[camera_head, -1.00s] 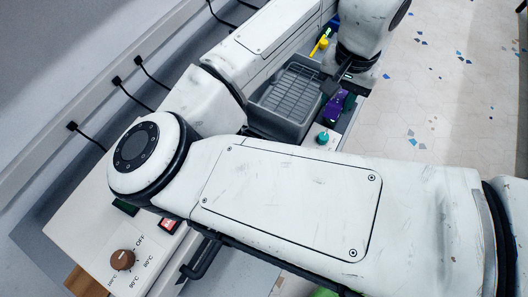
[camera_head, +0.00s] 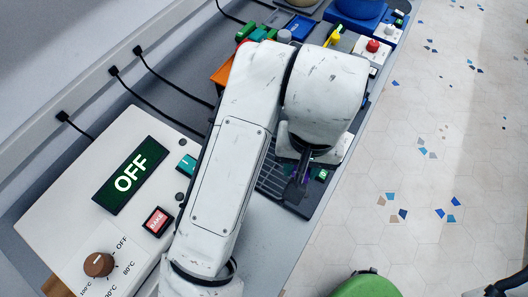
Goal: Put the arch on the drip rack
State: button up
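The drip rack, a dark grey tray with a slatted grid (camera_head: 271,183), shows only in part beside and below my arm. My gripper (camera_head: 299,188) points down over the rack's right part. Its fingers are dark and small, and I cannot tell whether they are open or shut. A thin purple piece (camera_head: 307,160) shows right at the gripper, mostly hidden by my wrist. It may be the arch, but its shape is not clear, and I cannot tell whether it is held.
A white oven panel with an OFF display (camera_head: 130,175) and brown knob (camera_head: 98,264) stands at left. Blue machine (camera_head: 357,12), yellow item (camera_head: 334,37) and red button (camera_head: 373,46) lie beyond my arm. A green stool (camera_head: 366,286) stands on the open floor at right.

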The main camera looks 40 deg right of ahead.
jog(key=w+f, duration=0.2)
jog(key=w, duration=0.1)
jog(key=w+f, duration=0.5)
jog(key=w, duration=0.2)
jog(key=shift+w+f+p, duration=0.1)
jog(key=shift+f+p, duration=0.15)
jog(key=shift+p, duration=0.05)
jog(key=shift+w+f, duration=0.5)
jog(key=shift+f, duration=1.65)
jog(key=shift+f, duration=0.15)
jog(key=o, duration=1.1)
